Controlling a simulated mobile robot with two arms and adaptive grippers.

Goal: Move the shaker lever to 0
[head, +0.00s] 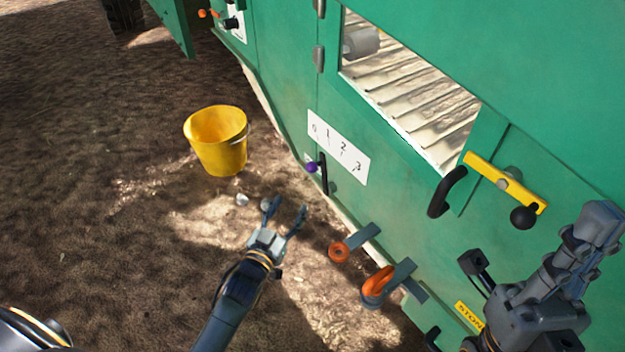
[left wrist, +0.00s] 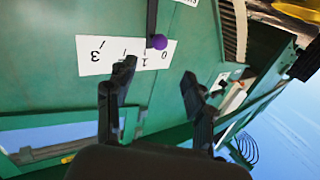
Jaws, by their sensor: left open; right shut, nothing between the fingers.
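The shaker lever is a black bar with a purple knob (head: 311,167) on the green machine, beside a white plate (head: 345,152) numbered 0 to 3. In the left wrist view the purple knob (left wrist: 158,41) appears upside down near the 0 and 1 marks of the plate (left wrist: 93,57); its exact setting is hard to tell. My left gripper (head: 287,207) is open and empty, below the knob in the head view and apart from it. Its open fingers (left wrist: 159,72) point toward the plate. My right gripper (head: 600,215) is shut and empty at the far right.
A yellow bucket (head: 217,150) stands on the dirt to the left. Orange-ringed fittings (head: 339,252) jut from the machine's lower edge. A yellow bar (head: 487,172) with a black knob (head: 524,217) is to the right, below an opening with slats (head: 415,95). The ground left of my left gripper is largely clear.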

